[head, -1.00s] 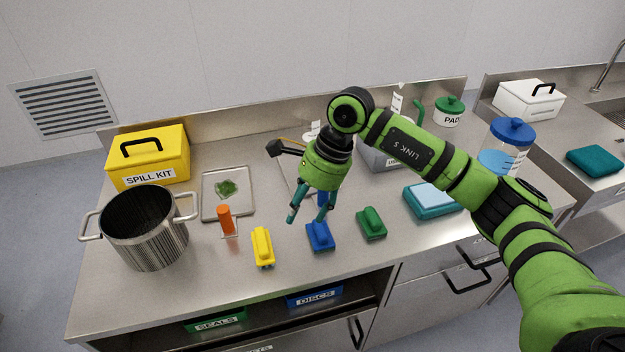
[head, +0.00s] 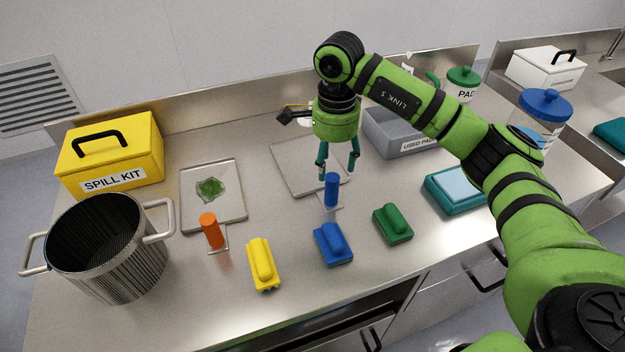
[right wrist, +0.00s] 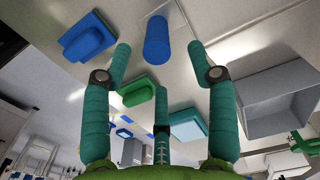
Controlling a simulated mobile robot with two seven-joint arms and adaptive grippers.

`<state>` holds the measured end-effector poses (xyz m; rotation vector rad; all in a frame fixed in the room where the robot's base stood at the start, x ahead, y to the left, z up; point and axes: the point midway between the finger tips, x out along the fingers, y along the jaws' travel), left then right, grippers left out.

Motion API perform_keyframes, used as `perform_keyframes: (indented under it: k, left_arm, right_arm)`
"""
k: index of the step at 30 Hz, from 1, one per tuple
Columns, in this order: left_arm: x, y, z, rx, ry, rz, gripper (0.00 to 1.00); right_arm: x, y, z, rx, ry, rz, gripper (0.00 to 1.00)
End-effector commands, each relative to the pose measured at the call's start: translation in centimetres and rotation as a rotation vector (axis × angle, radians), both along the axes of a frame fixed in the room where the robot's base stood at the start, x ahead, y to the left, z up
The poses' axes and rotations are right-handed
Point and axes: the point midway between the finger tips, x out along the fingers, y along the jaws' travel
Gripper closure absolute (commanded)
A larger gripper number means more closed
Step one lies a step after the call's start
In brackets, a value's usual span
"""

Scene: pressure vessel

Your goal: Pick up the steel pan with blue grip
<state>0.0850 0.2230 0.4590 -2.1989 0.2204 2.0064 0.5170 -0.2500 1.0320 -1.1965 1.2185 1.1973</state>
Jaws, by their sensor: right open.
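My right gripper (head: 338,168) is open and empty, fingers pointing down, just above and behind the grip in the head view. In the right wrist view the blue grip (right wrist: 157,40) appears between the spread fingertips (right wrist: 160,52). I see no contact; the exact gap is unclear. My left gripper is not in view.
Yellow, blue (head: 333,244) and green (head: 392,223) brushes lie in front. A second steel pan (head: 236,205) with an orange grip (head: 212,230) holds green matter. A pot (head: 110,250), yellow spill kit (head: 110,155), grey bin (head: 385,138) and teal box (head: 457,190) surround them.

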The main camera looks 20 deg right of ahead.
Motion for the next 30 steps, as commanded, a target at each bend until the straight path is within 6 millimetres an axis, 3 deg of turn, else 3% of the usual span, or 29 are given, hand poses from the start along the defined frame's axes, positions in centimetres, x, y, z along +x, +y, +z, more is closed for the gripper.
perform_keyframes:
  k: [1, 4, 11, 16, 21, 29, 30]
  left_arm:
    - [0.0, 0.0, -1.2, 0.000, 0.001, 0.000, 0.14]
    - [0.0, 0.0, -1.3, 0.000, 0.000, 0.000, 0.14]
    - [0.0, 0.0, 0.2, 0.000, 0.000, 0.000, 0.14]
    - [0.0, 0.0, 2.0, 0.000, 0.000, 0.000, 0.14]
    - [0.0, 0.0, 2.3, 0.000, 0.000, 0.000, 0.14]
    - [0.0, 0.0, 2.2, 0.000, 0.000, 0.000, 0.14]
    - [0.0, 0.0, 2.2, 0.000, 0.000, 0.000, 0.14]
  right_arm:
    - [0.0, 0.0, -1.2, 0.001, -0.001, 0.000, 0.41]
    - [0.0, 0.0, -1.6, 0.001, 0.000, 0.000, 0.41]
    - [-0.2, 0.0, -3.4, 0.000, 0.003, 0.000, 0.41]
    - [-0.5, 0.0, -5.8, 0.001, 0.007, -0.001, 0.41]
    - [-0.4, 0.0, -7.9, 0.001, 0.001, -0.001, 0.41]
    - [-0.3, 0.1, -8.4, 0.001, -0.001, 0.000, 0.41]
    - [-0.3, 0.1, -8.4, 0.001, -0.001, 0.000, 0.53]
